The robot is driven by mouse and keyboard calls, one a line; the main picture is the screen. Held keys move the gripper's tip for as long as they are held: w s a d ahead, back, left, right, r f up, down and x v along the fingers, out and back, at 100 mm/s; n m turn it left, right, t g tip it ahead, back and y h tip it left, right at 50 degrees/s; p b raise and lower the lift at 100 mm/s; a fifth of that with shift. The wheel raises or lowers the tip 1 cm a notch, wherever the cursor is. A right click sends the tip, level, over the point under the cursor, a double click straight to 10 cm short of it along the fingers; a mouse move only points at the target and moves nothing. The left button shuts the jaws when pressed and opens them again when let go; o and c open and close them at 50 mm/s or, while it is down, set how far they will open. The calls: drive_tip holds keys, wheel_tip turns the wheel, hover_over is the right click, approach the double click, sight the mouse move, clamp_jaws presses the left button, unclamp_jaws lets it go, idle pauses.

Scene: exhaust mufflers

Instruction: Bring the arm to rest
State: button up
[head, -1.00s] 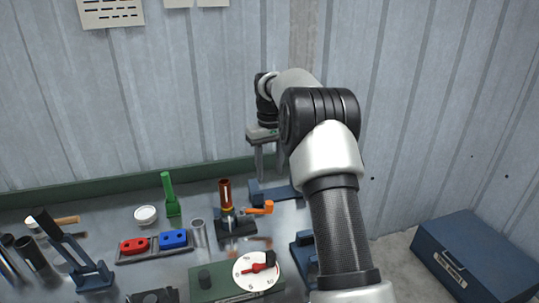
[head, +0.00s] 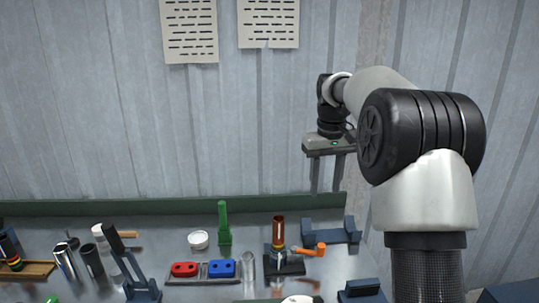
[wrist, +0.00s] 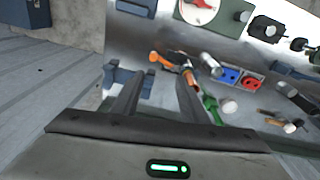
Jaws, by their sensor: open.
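My gripper (head: 327,186) hangs above the back right part of the metal bench in the head view, fingers pointing down. It is open, with nothing between its two fingers. The fingers are clear of the blue cradle (head: 332,234) that stands on the bench below.
The bench holds an upright copper-coloured tube (head: 278,232) in a dark stand, an orange-handled clamp (head: 312,250), a green tool (head: 224,225), red (head: 185,269) and blue (head: 222,268) blocks, and a white dish (head: 198,239). A corrugated wall (head: 100,120) stands behind.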

drive_tip(key=s+a+r+t, duration=0.1)
drive_tip(key=s+a+r, duration=0.15)
drive_tip(key=s, duration=0.35)
drive_tip(key=s+a+r+t+p, duration=0.1)
drive_tip(key=s+r, duration=0.2)
drive_tip(key=s, duration=0.4)
drive_tip(key=s+a+r+t, duration=0.1)
drive_tip(key=s+r, duration=0.2)
drive_tip(key=s, duration=0.3)
drive_tip(key=s+f, duration=0.2)
drive_tip(key=s, duration=0.5)
drive_tip(key=s+a+f+m+t+p, duration=0.1)
drive_tip(key=s+f, duration=0.2)
drive_tip(key=s, duration=0.4)
drive_tip(key=shift+s+a+t, duration=0.2)
drive_tip(key=shift+a+t, duration=0.1)
drive_tip(key=shift+f, duration=0.1)
